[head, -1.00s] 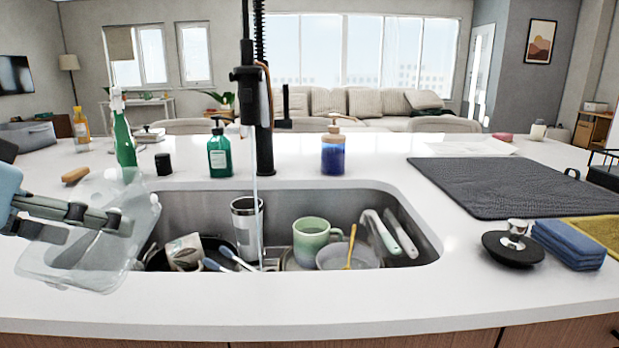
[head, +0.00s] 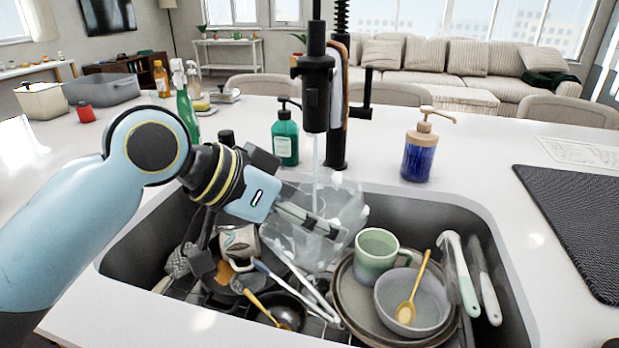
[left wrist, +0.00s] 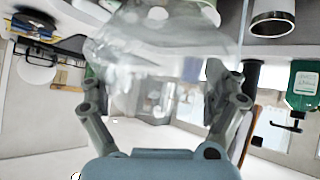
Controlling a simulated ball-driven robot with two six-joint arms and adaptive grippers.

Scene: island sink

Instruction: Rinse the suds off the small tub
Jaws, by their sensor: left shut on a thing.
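The small tub (head: 345,205) is clear and see-through, and it hangs tilted over the sink (head: 480,215). My left gripper (head: 308,220) is shut on its wall. In the left wrist view the tub (left wrist: 160,45) lies between the fingers, with whitish patches on it; I cannot tell suds from glints. The black faucet (head: 317,85) stands above the tub, and a thin stream of water (head: 315,155) runs down from it onto or into the tub. The exact landing spot is unclear. My right gripper is not in view.
The sink holds a green mug (head: 376,255), a grey bowl (head: 395,297) on plates, a patterned cup (head: 238,243), a small pan (head: 285,310) and utensils below the tub. Soap bottles (head: 285,138) (head: 418,150) stand behind it. A dark mat (head: 575,215) lies at right.

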